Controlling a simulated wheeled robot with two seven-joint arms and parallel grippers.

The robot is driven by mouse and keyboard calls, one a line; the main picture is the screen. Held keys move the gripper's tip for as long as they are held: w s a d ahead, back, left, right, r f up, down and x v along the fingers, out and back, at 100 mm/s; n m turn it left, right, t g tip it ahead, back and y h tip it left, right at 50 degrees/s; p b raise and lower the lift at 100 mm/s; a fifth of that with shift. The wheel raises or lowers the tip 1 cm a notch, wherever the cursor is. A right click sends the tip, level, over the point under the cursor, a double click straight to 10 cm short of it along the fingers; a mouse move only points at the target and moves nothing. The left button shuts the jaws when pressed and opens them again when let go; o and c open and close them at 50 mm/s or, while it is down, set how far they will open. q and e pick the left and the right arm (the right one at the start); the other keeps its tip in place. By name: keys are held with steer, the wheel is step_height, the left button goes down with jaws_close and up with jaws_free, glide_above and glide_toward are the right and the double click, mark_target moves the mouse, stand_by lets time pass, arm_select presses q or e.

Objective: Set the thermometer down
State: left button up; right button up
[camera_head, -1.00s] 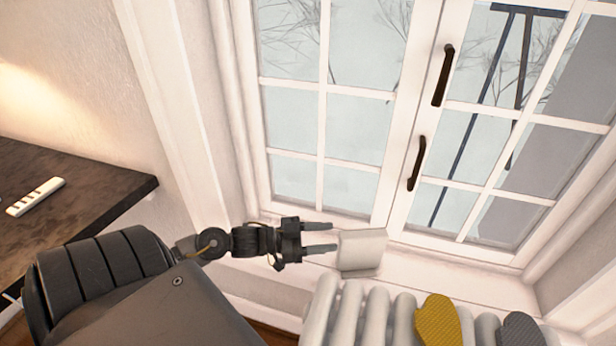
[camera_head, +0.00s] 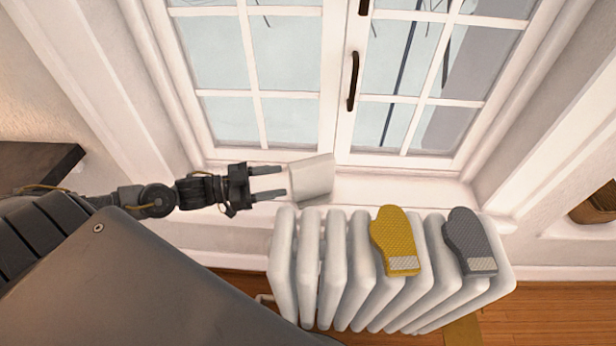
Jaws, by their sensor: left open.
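A plain white block-shaped thing (camera_head: 312,177), which looks like the thermometer, stands on the white windowsill (camera_head: 400,190) behind the radiator. No dial or display shows on the side I see. My left gripper (camera_head: 284,182) reaches in from the left just above the sill. Its two fingers are apart and point at the block's left side, with the tips very close to it. Nothing shows between the fingers; I cannot tell whether a tip touches the block. My right gripper is not in view.
A white ribbed radiator (camera_head: 307,262) stands in front of the sill. A yellow mitt (camera_head: 395,240) and a grey mitt (camera_head: 467,238) lie over it. The closed window has a dark handle (camera_head: 353,80). A dark tabletop (camera_head: 35,165) is at the left. The sill right of the block is clear.

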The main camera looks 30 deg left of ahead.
mark_target(289, 172)
arm_select(q)
steer(key=shift+s+a+f+n+t+y, duration=0.25)
steer(key=shift+a+n+t+y, duration=0.15)
steer(key=shift+a+n+t, duration=0.15)
steer(key=shift+w+a+r+n+t, duration=0.3)
steer(key=shift+w+r+n+t, duration=0.05)
steer(key=shift+w+r, duration=0.1)
steer(key=shift+x, duration=2.85)
steer(key=x, duration=0.4)
steer(key=shift+w+d, duration=0.1)
steer(key=shift+w, duration=0.25)
steer(key=shift+w+d, duration=0.15)
steer(key=shift+d, duration=0.05)
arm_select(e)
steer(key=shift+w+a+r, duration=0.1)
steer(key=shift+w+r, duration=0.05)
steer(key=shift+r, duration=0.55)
arm_select(q)
steer(key=shift+c, duration=0.4)
steer(key=c, duration=0.7)
jaws_close()
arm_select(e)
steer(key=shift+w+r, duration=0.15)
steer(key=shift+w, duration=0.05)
